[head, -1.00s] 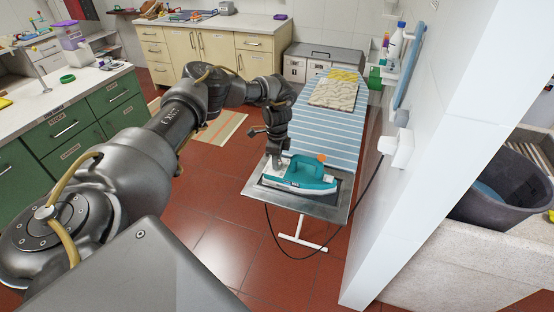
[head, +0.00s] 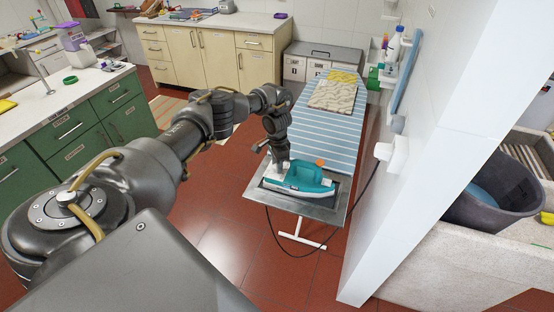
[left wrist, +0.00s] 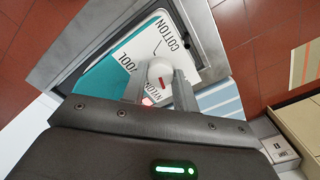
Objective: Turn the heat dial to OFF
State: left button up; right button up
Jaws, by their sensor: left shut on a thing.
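The teal and white iron (head: 310,179) lies on the metal plate (head: 330,209) at the near end of the ironing board. My left gripper (head: 280,166) is at the iron's left end. In the left wrist view my left gripper (left wrist: 160,88) is shut on the round white heat dial (left wrist: 158,70), one finger on each side. A small red mark shows on the dial. COTTON and WOOL are readable on the white label plate (left wrist: 150,40), and NYLON is partly covered by a finger. No OFF mark is visible. My right gripper is out of view.
The striped ironing board (head: 330,135) carries a folded cloth (head: 332,95) at its far end. A black cord runs from the iron to a white wall box (head: 395,153). The white wall stands close on the right. Green cabinets (head: 90,125) stand at left.

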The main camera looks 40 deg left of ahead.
pick_arm(q)
jog(key=n+p, duration=0.2)
jog(key=n, duration=0.1)
jog(key=shift+r, duration=0.15)
jog(key=shift+n+p, duration=0.9)
jog(key=shift+n, duration=0.6)
jog(key=o, duration=1)
jog(key=shift+r+p, duration=0.55)
jog(key=shift+r, duration=4.65)
